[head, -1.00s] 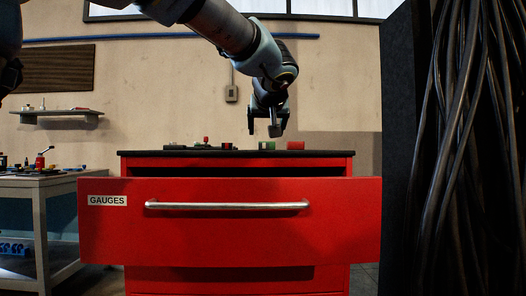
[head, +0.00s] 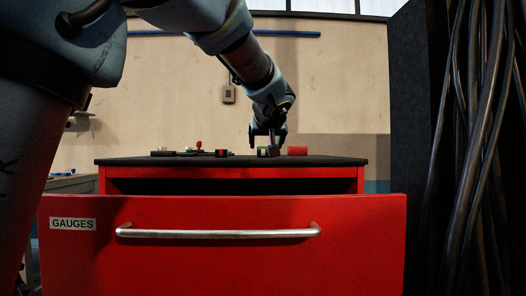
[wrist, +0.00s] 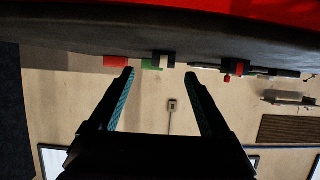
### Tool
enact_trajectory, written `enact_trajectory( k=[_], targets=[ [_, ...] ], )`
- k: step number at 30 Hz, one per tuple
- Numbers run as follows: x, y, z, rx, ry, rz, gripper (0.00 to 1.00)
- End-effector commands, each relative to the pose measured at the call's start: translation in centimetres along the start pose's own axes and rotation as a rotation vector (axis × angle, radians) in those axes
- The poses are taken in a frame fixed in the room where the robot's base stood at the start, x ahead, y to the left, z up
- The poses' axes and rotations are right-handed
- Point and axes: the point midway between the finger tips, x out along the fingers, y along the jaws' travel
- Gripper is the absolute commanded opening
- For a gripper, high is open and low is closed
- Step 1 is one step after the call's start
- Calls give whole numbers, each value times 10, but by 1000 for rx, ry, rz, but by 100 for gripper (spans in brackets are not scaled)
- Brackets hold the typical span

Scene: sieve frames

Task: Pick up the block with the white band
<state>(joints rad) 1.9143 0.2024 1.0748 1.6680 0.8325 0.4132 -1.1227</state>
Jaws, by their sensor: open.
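My gripper (head: 265,146) is open, its fingers pointing down at the worktop from the head view. In the wrist view, which is upside down, its open fingers (wrist: 159,74) frame a dark block with a white band (wrist: 164,60) beyond the tips. A green block (wrist: 151,65) sits close beside it. In the head view the green block (head: 262,152) is at the fingers, which partly hide this spot, and the white band is hard to make out there. Nothing is held.
A red block (head: 297,151) lies to the right on the black worktop (head: 130,161). A dark and red block (head: 222,153) and a red-knobbed item (head: 198,146) are to the left. The red GAUGES drawer (head: 220,260) stands open in front. Black cables (head: 480,130) hang at right.

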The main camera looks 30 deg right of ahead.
Motion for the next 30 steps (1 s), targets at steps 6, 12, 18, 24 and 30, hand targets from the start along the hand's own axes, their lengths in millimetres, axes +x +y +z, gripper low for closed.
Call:
enact_trajectory(
  k=[6,12,18,24,30],
  targets=[
    [8,-2,-2,-1,0,-3,81],
    [28,-7,-10,-1,-1,-6,81],
    [49,-7,-10,-1,0,-3,81],
    [56,-6,-8,-1,1,0,81],
    [56,-6,-8,-1,1,1,78]
  ],
)
